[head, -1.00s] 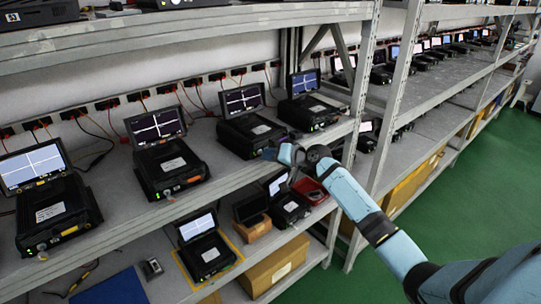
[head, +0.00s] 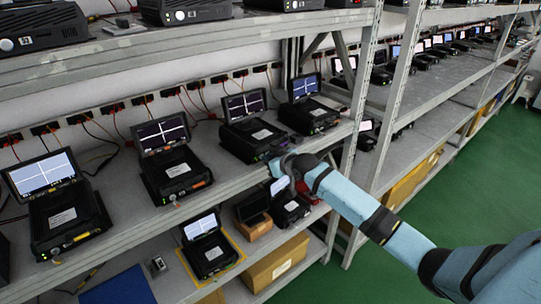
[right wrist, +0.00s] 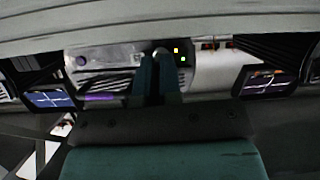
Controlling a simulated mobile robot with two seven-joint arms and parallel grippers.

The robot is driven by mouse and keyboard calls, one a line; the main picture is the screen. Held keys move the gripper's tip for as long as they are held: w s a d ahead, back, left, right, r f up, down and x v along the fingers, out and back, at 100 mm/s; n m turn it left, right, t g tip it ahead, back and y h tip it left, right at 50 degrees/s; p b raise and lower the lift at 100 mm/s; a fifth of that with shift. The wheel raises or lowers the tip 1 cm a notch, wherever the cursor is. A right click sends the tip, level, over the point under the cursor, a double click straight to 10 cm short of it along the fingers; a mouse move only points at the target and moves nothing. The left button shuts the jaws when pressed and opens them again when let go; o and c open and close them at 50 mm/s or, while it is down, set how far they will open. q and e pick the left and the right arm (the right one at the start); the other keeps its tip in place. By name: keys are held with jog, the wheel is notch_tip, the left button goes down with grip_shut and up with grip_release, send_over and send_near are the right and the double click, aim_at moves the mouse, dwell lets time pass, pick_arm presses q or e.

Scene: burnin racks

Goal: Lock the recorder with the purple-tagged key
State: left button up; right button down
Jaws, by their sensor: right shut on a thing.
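My right gripper (head: 276,164) is at the front of the third recorder (head: 252,137) from the left on the middle shelf, at its lower right corner. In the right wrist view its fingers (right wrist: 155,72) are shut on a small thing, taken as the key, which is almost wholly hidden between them. A purple patch (right wrist: 100,98) shows left of the fingers; I cannot tell whether it is the tag. The fingertips are close to the recorder's front panel (right wrist: 184,72), beside an orange and a green light. Whether the key is in the lock is hidden. My left gripper is out of view.
Other recorders with raised screens stand on both sides, one to the left (head: 175,172) and one to the right (head: 308,115). The shelf edge (head: 135,232) runs just below. The lower shelf holds smaller units (head: 210,255) and a cardboard box (head: 274,265). Rack uprights stand to the right.

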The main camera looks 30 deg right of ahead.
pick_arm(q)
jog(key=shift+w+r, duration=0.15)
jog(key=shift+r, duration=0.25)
pick_arm(e)
jog(key=n+h, duration=0.2)
jog(key=n, duration=0.1)
jog(key=n+t+h, duration=0.1)
jog(key=n, duration=0.1)
jog(key=shift+a+f, duration=0.15)
jog(key=shift+a, duration=0.1)
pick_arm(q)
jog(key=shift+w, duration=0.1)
pick_arm(e)
jog(key=shift+n, duration=0.3)
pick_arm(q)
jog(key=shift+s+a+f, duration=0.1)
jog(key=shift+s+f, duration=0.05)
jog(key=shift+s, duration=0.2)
pick_arm(e)
jog(key=shift+h, duration=0.4)
jog(key=c, duration=1.6)
grip_release()
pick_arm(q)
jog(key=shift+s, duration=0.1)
pick_arm(e)
jog(key=shift+s, duration=0.2)
